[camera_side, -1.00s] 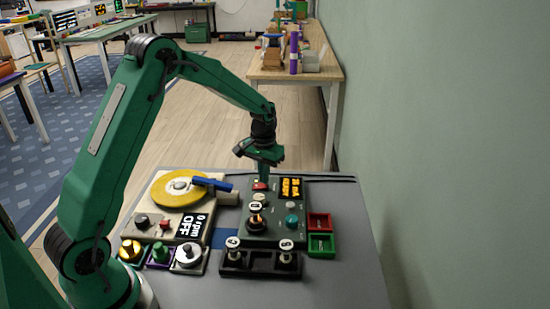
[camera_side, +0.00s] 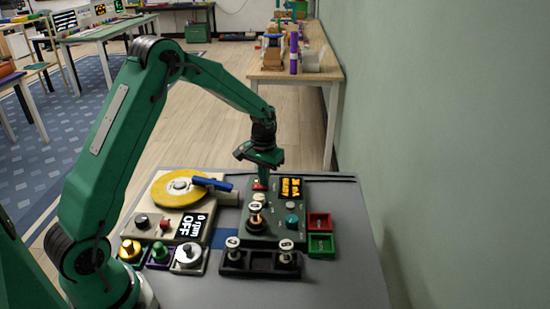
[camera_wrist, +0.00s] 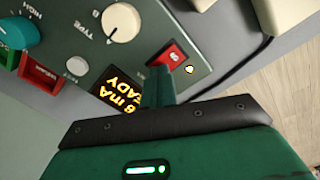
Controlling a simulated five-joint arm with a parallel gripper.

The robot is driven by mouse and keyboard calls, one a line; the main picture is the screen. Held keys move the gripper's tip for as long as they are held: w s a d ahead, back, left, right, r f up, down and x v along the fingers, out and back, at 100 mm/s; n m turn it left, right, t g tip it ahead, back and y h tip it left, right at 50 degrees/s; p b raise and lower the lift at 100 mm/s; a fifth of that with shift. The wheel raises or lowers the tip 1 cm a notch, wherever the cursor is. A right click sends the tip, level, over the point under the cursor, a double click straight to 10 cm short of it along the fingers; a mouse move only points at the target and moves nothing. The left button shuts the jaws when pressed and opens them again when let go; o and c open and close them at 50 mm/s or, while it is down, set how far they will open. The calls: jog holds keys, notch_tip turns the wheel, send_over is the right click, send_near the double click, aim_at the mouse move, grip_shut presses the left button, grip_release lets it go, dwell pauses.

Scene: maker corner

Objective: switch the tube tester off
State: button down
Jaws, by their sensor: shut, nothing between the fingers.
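The tube tester (camera_side: 275,222) is a dark green panel on the grey table, with a lit amber display (camera_side: 291,188), a teal knob and a tube standing in it. In the wrist view its display (camera_wrist: 118,97) reads partly "mA" and "READY". A red rocker switch (camera_wrist: 167,54) sits near the panel's edge, with a small lit amber lamp beside it; the switch also shows in the side view (camera_side: 260,186). My gripper (camera_wrist: 160,80) is shut and empty, pointing down with its tips at or just above the switch. I cannot tell whether they touch.
A grinder-like device with a yellow disc (camera_side: 180,188) and an "OFF" display stands left of the tester. A black rack (camera_side: 261,264) with two tubes lies in front. Red (camera_side: 319,222) and green (camera_side: 321,245) trays sit at the right. The table's right side is bare.

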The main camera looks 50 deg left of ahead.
jog(key=shift+f, duration=0.25)
jog(key=shift+r, duration=3.55)
